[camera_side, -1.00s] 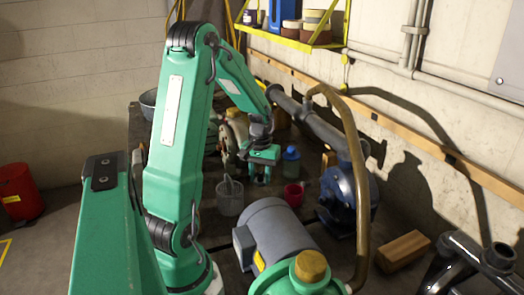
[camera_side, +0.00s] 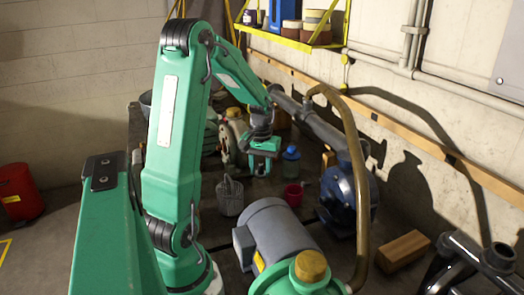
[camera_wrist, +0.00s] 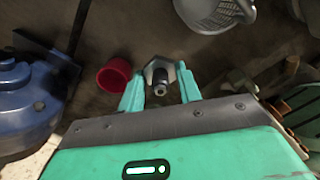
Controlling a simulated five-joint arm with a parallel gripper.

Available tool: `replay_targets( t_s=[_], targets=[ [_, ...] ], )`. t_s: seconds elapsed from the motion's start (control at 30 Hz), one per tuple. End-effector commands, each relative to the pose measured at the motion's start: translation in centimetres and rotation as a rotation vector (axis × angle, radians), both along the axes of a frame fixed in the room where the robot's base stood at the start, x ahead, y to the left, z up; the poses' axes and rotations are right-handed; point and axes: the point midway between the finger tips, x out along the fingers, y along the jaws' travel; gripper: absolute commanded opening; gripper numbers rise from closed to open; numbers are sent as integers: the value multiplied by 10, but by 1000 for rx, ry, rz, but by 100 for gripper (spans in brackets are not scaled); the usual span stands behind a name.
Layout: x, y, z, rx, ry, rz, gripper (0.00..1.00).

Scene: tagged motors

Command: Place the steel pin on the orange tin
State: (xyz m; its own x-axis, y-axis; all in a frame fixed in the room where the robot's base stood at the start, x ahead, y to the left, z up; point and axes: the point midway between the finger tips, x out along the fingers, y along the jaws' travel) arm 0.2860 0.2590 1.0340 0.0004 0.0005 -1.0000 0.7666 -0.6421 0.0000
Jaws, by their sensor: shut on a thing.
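My gripper (camera_wrist: 160,92) has its two green fingers closed on a steel pin (camera_wrist: 158,76), which has a hexagonal grey head and a dark round shank in the wrist view. In the side view my gripper (camera_side: 262,168) hangs above the bench, among the pumps and cups. The pin is too small to make out there. I cannot pick out an orange tin with certainty in either view.
A blue bottle (camera_side: 291,162) is close on the right. A grey motor (camera_side: 275,235) and blue pump (camera_side: 340,200) stand nearer the camera.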

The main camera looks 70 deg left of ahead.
Motion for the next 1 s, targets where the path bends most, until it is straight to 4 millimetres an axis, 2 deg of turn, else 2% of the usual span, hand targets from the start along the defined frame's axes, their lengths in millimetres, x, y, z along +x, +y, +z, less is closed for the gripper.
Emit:
replay_targets(
  t_s=[0.27, 1.0],
  targets=[
    [21, 17, 8, 2, -1, -33, 7],
    [121, 92, 43, 2, -1, -217, 7]
  ],
)
